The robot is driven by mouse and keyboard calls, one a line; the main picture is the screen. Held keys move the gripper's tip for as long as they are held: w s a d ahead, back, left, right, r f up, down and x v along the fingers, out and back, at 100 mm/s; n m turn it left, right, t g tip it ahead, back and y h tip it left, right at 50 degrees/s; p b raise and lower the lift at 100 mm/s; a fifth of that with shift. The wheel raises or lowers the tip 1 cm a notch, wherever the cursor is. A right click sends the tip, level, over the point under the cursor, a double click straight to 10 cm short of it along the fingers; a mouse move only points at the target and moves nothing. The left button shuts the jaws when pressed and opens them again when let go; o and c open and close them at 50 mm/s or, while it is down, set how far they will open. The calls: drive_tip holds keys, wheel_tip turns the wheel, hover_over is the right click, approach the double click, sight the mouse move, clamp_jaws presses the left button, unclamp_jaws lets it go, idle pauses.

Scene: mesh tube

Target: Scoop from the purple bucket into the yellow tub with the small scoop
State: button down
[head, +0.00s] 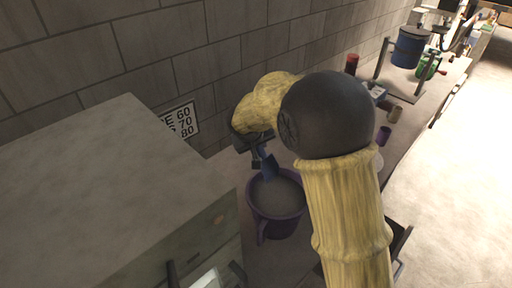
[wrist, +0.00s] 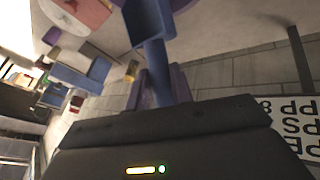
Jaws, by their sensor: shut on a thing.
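The purple bucket (head: 262,228) stands on the counter below my gripper in the head view, with grey material filling much of it. My gripper (head: 259,153) is shut on the handle of a blue scoop (head: 269,167). The scoop hangs down over the bucket's far rim; whether its tip touches the grey material cannot be told. In the wrist view the scoop (wrist: 150,22) extends away from my gripper (wrist: 158,92), its handle between the fingers. I cannot make out a yellow tub; my arm hides part of the counter.
A large grey cabinet block (head: 100,185) rises to the left of the bucket.

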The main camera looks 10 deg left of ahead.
sight(263, 159)
drive_tip(key=shift+m+t+y, duration=0.3)
drive_tip(key=shift+t+y, duration=0.2)
drive_tip(key=shift+y, duration=0.1)
drive_tip(key=shift+s+d+f+b, duration=0.3)
drive_tip(key=shift+f+b, duration=0.5)
drive_tip(key=shift+b, duration=0.7)
drive_tip(key=shift+s+d+f+b, duration=0.25)
drive_tip(key=shift+f+b, duration=0.5)
drive_tip(key=shift+b, duration=0.8)
drive_tip(key=shift+s+d+f+b, duration=0.15)
drive_tip(key=shift+d+f+b, duration=0.2)
drive_tip(key=shift+f+b, duration=0.8)
drive_tip(key=shift+r, duration=0.45)
drive_tip(key=shift+f, duration=0.2)
drive_tip(key=f+p, duration=0.1)
drive_tip(key=f+g+h+p, duration=0.1)
drive_tip(key=f+p, duration=0.1)
drive_tip(key=shift+s+d+f+h, duration=0.2)
drive_tip(key=shift+d+f+h, duration=0.1)
drive_tip(key=shift+f, duration=0.1)
drive_tip(key=g+h+p, duration=0.1)
drive_tip(key=p, duration=0.3)
drive_tip(key=f+n+g+p, duration=0.1)
drive_tip(key=p, duration=0.2)
drive_tip(key=shift+s+d+f+h+p, duration=0.1)
drive_tip(key=shift+s+d+h+p, duration=0.2)
drive_tip(key=shift+d+h+p, duration=0.1)
